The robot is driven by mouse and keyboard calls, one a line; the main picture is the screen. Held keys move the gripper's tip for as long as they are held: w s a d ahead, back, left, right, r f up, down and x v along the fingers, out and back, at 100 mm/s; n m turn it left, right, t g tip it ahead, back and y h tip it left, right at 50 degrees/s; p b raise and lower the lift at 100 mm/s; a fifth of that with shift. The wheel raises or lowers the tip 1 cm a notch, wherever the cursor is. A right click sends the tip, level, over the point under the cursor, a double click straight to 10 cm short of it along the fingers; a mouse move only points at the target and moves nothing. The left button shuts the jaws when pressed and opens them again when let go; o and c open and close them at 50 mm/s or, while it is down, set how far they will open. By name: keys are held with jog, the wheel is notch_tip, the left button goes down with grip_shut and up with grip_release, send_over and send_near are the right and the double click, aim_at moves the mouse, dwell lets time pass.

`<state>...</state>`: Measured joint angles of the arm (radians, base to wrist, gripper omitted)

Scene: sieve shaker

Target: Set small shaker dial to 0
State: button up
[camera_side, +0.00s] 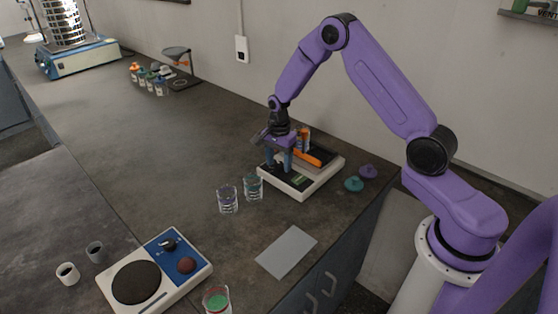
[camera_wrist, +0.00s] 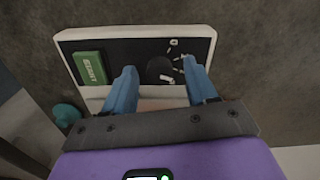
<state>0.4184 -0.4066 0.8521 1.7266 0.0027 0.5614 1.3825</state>
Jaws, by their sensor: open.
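The small shaker (camera_side: 326,178) is a white box with a black top panel, under my gripper in the side view. It also shows in the wrist view (camera_wrist: 205,34), with a green display (camera_wrist: 90,68) at the left of its panel. Its dark round dial (camera_wrist: 158,69) has white marks to its right; I cannot read its setting. My gripper (camera_side: 279,167) points down over the front panel, its blue fingers apart. In the wrist view my gripper (camera_wrist: 160,76) has one fingertip on each side of the dial, with gaps showing. The side view hides the dial behind the fingers.
A blue-panelled device (camera_side: 168,254) and grey sheet (camera_side: 287,251) are nearer.

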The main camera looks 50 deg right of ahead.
jog(key=c, duration=1.1)
jog(key=shift+o, duration=0.2)
jog(key=shift+n, duration=0.4)
jog(key=n, duration=0.7)
jog(key=shift+n, duration=0.3)
jog(key=n, duration=0.3)
jog(key=shift+n, duration=2.2)
jog(key=o, duration=1.1)
jog(key=shift+c, duration=0.2)
